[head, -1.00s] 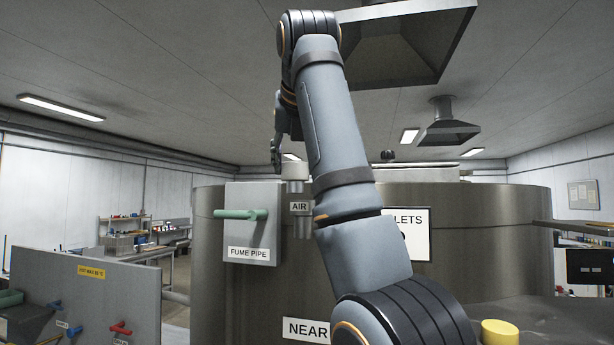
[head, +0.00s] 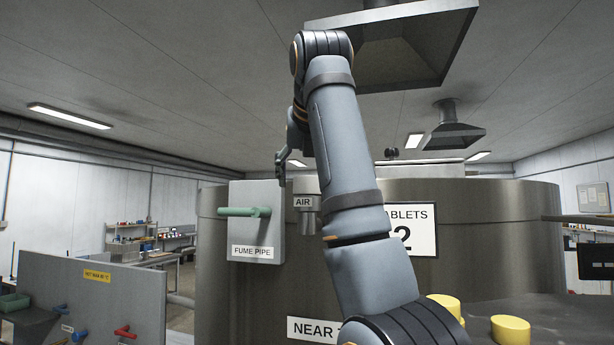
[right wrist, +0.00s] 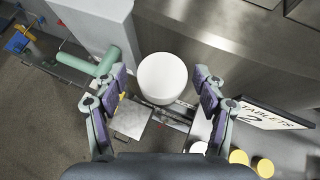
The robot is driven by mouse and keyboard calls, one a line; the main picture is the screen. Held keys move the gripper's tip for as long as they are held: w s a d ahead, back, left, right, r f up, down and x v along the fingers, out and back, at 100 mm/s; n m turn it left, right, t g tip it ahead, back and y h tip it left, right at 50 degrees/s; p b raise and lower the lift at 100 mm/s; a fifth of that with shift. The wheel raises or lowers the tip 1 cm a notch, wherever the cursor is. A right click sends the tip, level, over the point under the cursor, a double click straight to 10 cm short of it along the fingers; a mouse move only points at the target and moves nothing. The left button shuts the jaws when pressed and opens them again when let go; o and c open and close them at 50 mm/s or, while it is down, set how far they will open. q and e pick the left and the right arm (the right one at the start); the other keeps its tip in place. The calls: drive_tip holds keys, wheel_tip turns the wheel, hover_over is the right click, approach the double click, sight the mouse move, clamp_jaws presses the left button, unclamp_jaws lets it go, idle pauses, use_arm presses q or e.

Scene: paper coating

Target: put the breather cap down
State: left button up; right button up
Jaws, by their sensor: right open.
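The breather cap (head: 305,185) shows as a pale round piece at the top of the short pipe labelled AIR (head: 304,202), on the side of the big steel drum. In the right wrist view the cap (right wrist: 162,78) is a white disc seen from above, between the spread fingers. My right gripper (head: 284,168) is partly hidden behind its own arm in the head view, just above and left of the cap. Its fingers (right wrist: 162,88) are open, with a gap to the disc on both sides. My left gripper is not in view.
A grey box labelled FUME PIPE (head: 257,230) with a green handle (head: 240,211) stands close left of the cap. A TABLETS sign (head: 420,232) and yellow lids (head: 510,329) are to the right. A grey panel (head: 100,300) stands at lower left. A hood (head: 410,50) hangs overhead.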

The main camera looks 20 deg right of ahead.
drive_tip(key=shift+s+r, duration=0.1)
drive_tip(key=shift+r, duration=0.05)
drive_tip(key=shift+s, duration=0.15)
drive_tip(key=b+v, duration=0.1)
drive_tip(key=v, duration=1)
drive_tip(key=shift+r+b, duration=0.3)
drive_tip(key=shift+s, duration=0.35)
